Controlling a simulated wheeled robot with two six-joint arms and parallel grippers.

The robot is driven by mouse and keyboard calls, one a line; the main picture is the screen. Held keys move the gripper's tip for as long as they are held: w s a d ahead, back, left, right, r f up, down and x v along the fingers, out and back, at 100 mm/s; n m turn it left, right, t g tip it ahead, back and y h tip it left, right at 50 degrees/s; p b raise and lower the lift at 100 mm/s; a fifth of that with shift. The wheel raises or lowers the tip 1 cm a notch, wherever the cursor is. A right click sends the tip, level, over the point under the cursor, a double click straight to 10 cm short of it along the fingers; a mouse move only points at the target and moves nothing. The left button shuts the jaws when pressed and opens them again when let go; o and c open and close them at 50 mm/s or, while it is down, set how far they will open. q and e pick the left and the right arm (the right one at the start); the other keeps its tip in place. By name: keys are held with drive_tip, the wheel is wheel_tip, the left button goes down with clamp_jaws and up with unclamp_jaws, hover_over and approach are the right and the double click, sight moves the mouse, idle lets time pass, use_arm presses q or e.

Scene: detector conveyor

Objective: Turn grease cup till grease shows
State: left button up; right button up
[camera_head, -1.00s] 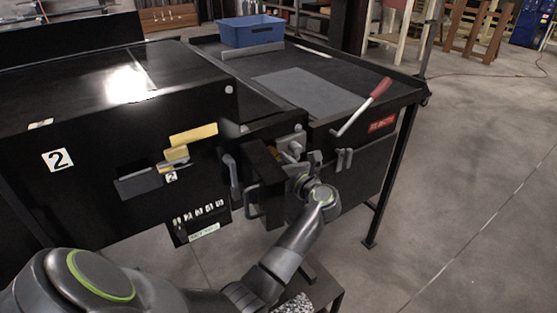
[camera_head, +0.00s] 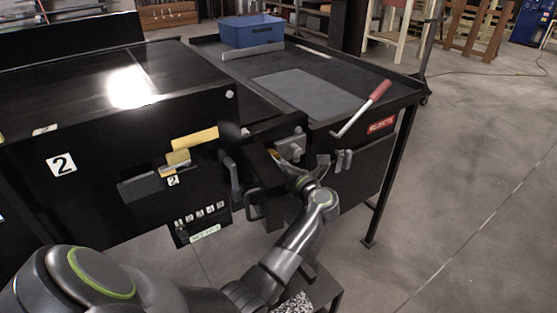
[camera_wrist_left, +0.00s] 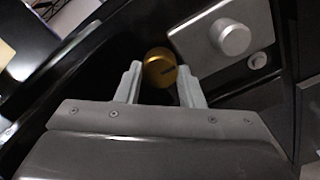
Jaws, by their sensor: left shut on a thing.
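The grease cup (camera_wrist_left: 160,68) is a round brass-coloured cap with a small dark mark on its face, set in a dark recess of the machine. In the head view only a small yellow bit of it (camera_head: 273,153) shows past my fingers. My left gripper (camera_wrist_left: 158,72) is shut on the cup, with one grey finger on either side of it. In the head view the left gripper (camera_head: 280,160) reaches into the black housing at the conveyor's end. I see no grease around the cup; its far side is hidden. My right gripper is not in view.
A metal block with a round knob (camera_wrist_left: 233,37) sits close right of the cup. A red-handled lever (camera_head: 365,107) sticks out at the right. A black handle (camera_head: 252,205) is left of my wrist. A blue bin (camera_head: 250,31) stands on the table behind.

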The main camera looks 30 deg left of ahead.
use_arm(q)
drive_tip(key=shift+m+p, duration=1.1)
drive_tip(key=shift+m, duration=1.1)
drive_tip(key=o, duration=1)
